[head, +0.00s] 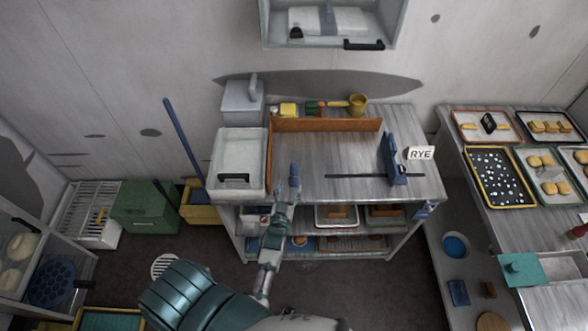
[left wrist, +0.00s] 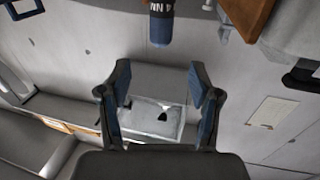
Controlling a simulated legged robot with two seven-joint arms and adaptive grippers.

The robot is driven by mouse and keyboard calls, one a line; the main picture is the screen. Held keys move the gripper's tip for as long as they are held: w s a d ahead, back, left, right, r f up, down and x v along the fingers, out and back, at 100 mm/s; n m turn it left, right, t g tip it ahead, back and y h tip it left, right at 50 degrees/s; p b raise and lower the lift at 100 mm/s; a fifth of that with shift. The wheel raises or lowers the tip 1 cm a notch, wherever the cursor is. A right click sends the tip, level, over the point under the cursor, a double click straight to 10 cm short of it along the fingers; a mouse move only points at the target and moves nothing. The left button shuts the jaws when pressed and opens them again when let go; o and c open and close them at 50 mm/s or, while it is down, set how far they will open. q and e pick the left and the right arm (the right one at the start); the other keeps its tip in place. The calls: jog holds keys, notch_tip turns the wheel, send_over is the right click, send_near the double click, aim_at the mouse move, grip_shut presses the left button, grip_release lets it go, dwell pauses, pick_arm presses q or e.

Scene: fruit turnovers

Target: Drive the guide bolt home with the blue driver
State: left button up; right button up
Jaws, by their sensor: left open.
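My left gripper (head: 294,172) is over the front left of the metal workbench top (head: 330,160) in the head view. In the left wrist view its two fingers (left wrist: 157,90) stand apart with nothing between them. A blue upright guide (head: 393,160) stands at the right of the bench, beside a dark slot; I cannot make out the bolt on it. A dark blue cylinder with white lettering (left wrist: 161,28) shows beyond the fingertips in the left wrist view; I cannot tell whether it is the driver. My right gripper is not in view.
A white bin (head: 238,185) stands at the bench's left and a wooden rail (head: 327,124) runs along its back. A RYE sign (head: 420,153) is at the right. A wall cabinet (head: 385,25) hangs above. Trays of pastries (head: 550,127) lie on the right table.

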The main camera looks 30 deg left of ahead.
aim_at(293, 170)
pick_arm(q)
jog(key=b+x, duration=0.5)
jog(key=x, duration=0.5)
jog(key=shift+w+a+f, duration=0.1)
jog(key=shift+w+a, duration=0.1)
jog(key=shift+w, duration=0.05)
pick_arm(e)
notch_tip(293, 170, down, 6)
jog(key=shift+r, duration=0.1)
pick_arm(q)
grip_shut()
notch_tip(293, 170, up, 5)
jog(key=p, duration=0.5)
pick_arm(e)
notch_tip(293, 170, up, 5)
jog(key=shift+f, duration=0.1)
